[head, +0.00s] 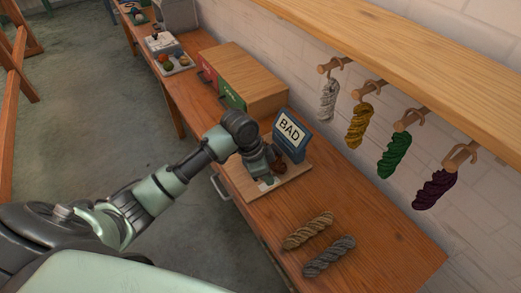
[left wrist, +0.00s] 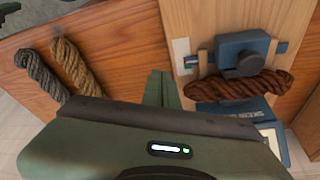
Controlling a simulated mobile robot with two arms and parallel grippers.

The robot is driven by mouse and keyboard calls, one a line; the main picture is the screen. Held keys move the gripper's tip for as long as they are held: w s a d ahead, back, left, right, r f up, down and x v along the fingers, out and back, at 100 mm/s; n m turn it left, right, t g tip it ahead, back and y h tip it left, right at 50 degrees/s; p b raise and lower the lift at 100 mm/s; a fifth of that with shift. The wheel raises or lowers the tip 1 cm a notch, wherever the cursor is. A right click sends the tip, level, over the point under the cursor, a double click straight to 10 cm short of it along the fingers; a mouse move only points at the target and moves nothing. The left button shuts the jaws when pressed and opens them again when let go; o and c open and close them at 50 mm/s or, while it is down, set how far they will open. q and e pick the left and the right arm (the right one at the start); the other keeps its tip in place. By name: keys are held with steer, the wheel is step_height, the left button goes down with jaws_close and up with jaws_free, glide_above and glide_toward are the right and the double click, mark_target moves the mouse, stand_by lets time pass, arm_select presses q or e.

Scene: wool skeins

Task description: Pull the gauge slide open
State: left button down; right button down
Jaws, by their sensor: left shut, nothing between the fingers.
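The gauge (head: 289,135) stands on a light wooden board on the bench, its blue-framed display reading BAD. In the left wrist view its blue body (left wrist: 240,44) has a dark round knob. A dark brown skein (left wrist: 240,87) lies across the gauge beside the knob; only a bit of it shows in the head view. Which part is the slide, and how far open it is, I cannot tell for sure. My left gripper (head: 266,182) is low over the board beside the gauge. Its green fingers (left wrist: 161,88) are together and empty, apart from the skein. My right gripper is not in view.
A tan skein (head: 308,230) and a grey skein (head: 329,256) lie on the bench in front. A wooden box (head: 245,76) with red and green fronts stands behind the gauge. Several skeins hang from pegs under the shelf (head: 420,60). The bench's front right is clear.

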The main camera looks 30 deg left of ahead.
arm_select(q)
steer(key=w+a+r+m, duration=0.1)
steer(key=w+a+r, duration=0.5)
steer(key=w+r, duration=0.2)
steer(key=shift+w+a+r, duration=0.4)
steer(key=shift+r, duration=0.15)
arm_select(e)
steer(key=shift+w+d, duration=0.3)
